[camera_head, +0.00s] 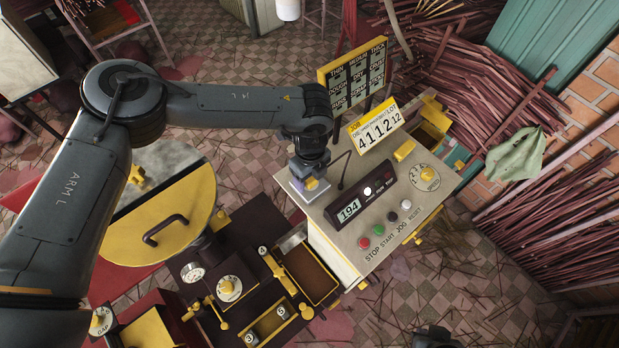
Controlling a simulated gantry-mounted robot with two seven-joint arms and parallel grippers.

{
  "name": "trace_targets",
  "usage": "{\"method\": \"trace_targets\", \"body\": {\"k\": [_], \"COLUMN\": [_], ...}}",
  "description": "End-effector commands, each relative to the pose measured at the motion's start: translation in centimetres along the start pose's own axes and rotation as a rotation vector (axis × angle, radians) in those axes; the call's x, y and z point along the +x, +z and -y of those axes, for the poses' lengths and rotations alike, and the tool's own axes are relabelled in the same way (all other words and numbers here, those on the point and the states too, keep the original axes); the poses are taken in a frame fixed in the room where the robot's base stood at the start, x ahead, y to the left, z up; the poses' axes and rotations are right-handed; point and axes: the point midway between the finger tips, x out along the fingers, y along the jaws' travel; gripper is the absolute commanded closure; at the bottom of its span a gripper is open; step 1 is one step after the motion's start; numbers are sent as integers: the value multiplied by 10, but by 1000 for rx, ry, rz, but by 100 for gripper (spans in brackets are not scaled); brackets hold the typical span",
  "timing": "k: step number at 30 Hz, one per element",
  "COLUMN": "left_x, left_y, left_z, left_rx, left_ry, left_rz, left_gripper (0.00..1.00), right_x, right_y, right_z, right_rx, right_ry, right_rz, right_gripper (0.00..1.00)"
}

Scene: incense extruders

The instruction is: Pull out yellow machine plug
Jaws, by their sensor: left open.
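My left arm reaches in from the left, and its gripper (308,177) points down at the left corner of the cream control cabinet. A small yellow piece (312,184), which looks like the plug, shows at the fingertips over a pale grey square plate (298,192). The jaws are open around or just above it; I cannot tell whether they touch it. The wrist hides part of this spot. The cabinet top (343,248) carries a dark display reading 194, and buttons marked STOP, START, JOG and RESET. My right gripper does not show clearly.
A thin dark stalk (343,172) rises beside the gripper. Incense stick piles (470,85) fill the right.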

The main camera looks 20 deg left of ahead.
Motion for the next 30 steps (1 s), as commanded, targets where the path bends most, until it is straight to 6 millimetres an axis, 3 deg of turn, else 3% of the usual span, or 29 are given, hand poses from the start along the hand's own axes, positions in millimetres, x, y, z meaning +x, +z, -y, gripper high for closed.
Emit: {"method": "trace_targets", "body": {"k": [9, 22, 30], "left_x": [0, 0, -1], "left_y": [0, 0, 1], "left_z": [0, 0, 0], "left_rx": [0, 0, 0], "left_ry": [1, 1, 1], "left_rz": [0, 1, 1], "left_gripper": [36, 100, 100], "right_x": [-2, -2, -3], "right_y": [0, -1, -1], "right_z": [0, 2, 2], "right_rx": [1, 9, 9], "right_ry": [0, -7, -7], "right_rz": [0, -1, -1], "right_gripper": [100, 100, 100]}}
